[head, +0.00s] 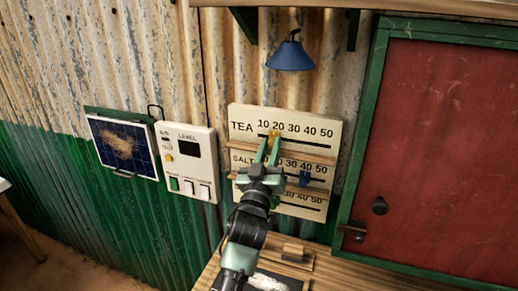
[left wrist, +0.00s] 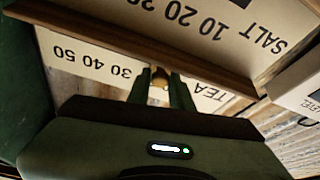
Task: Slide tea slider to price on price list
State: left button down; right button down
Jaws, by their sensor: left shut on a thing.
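The slider board (head: 236,112) hangs on the wall with a TEA row marked 10 to 50 at its top. The tea slider (head: 274,134) is a small yellow-orange knob just under the 10 and 20 marks, nearer 20. My left gripper (head: 268,143) reaches up from below and is shut on the tea slider. In the left wrist view the knob (left wrist: 159,92) sits between the two green fingers, with TEA to the right and 30 40 50 to the left. No readable price list shows. My right gripper is not in view.
A SALT row with a blue slider (head: 305,178) lies below, and a third row is partly hidden by my arm. Wooden ledges (head: 315,159) stick out between rows. A LEVEL box (head: 187,150) and a solar panel (head: 122,147) are left. A red door (head: 440,140) is right.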

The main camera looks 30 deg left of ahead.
pick_arm(q)
jog(key=shift+w+d, duration=0.1)
jog(key=shift+d, duration=0.4)
jog(key=c, duration=1.3)
grip_release()
jog(key=shift+a, duration=0.1)
jog(key=shift+o, duration=0.2)
jog(key=b+v, duration=0.3)
jog(key=v, duration=0.5)
